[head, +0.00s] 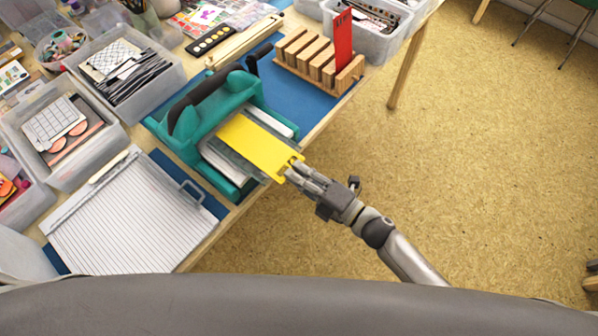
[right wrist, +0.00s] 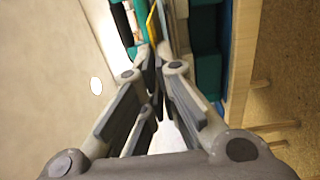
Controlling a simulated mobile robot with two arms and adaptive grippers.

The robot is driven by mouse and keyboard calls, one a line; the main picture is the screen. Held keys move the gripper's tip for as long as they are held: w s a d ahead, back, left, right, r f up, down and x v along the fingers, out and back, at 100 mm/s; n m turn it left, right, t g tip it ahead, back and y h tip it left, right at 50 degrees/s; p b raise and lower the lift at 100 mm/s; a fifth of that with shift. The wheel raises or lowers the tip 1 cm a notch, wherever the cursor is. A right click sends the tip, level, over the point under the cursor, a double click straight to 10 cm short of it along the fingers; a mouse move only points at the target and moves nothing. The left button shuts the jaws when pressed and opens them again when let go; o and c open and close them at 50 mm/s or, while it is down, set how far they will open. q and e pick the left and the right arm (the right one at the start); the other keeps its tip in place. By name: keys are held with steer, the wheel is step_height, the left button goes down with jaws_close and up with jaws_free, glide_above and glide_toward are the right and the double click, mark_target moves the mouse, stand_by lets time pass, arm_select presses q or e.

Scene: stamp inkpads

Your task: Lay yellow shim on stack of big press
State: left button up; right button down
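The yellow shim (head: 254,143) is a flat plate lying over the stack (head: 222,163) of pale plates in the teal big press (head: 186,143). My right gripper (head: 293,170) is shut on the shim's near right end, outside the press mouth. In the right wrist view the fingers (right wrist: 157,62) are close together, and the shim (right wrist: 151,22) shows edge-on as a thin yellow strip at their tips. I cannot tell whether the shim touches the stack. My left gripper is not in view.
A wooden rack (head: 318,66) with a red card (head: 343,42) stands behind the press. A lined white board (head: 125,217) lies at the front left. Clear bins (head: 160,77) fill the left side. Open floor (head: 480,150) lies to the right.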

steer(key=shift+f+b, duration=0.4)
stand_by(0.7)
steer(key=c, duration=1.6)
jaws_free()
steer(key=shift+o, duration=0.2)
steer(key=shift+d, duration=0.1)
steer(key=shift+v, duration=2.55)
